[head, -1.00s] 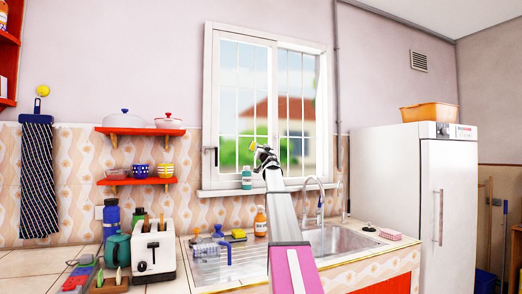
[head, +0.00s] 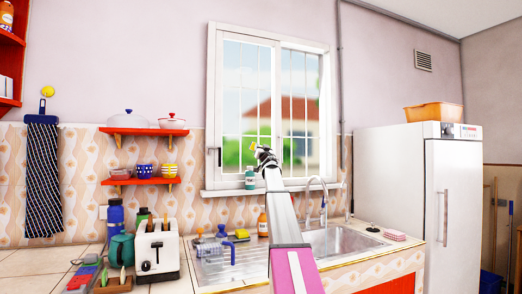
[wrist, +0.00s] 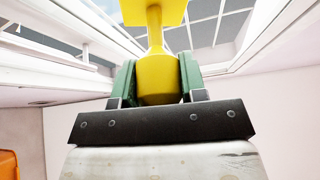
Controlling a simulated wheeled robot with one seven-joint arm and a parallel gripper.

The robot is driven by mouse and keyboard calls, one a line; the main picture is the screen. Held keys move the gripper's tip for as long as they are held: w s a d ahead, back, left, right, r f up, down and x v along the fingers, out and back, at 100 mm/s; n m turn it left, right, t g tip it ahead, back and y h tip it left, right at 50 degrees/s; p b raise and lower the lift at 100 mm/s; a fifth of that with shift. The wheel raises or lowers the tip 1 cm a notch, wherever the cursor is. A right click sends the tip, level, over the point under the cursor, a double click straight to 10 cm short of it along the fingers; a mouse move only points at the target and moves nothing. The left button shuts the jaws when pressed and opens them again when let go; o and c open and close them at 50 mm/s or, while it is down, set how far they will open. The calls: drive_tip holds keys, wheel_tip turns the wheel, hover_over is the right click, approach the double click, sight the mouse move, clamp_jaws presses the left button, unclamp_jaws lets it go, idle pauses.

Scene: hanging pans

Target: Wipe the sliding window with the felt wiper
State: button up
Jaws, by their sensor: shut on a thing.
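The sliding window (head: 240,85) has a white frame and panes with thin white bars. It stands behind my gripper in the head view and shows at the top of the wrist view (wrist: 200,28). My gripper (head: 264,153) is raised in front of the lower part of the window. In the wrist view its green fingers (wrist: 158,78) are shut on the yellow handle of the felt wiper (wrist: 156,85). The wiper's broad yellow head is cut off at the top edge. A small yellow bit of it shows in the head view. I cannot tell if it touches the glass.
A green-capped bottle (head: 250,178) stands on the sill just left of my gripper. An orange bottle (head: 262,222), a tap (head: 322,195) and the sink (head: 345,240) lie below. Red shelves (head: 140,182) hang left, and a white fridge (head: 405,190) stands right.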

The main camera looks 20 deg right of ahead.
drive_tip(key=shift+w, duration=0.8)
idle(0.4)
drive_tip(key=shift+w+d, duration=0.1)
drive_tip(key=shift+d, duration=1.9)
drive_tip(key=shift+a, duration=0.15)
drive_tip(key=shift+a, duration=1.9)
drive_tip(key=s, duration=0.8)
drive_tip(key=shift+d, duration=0.15)
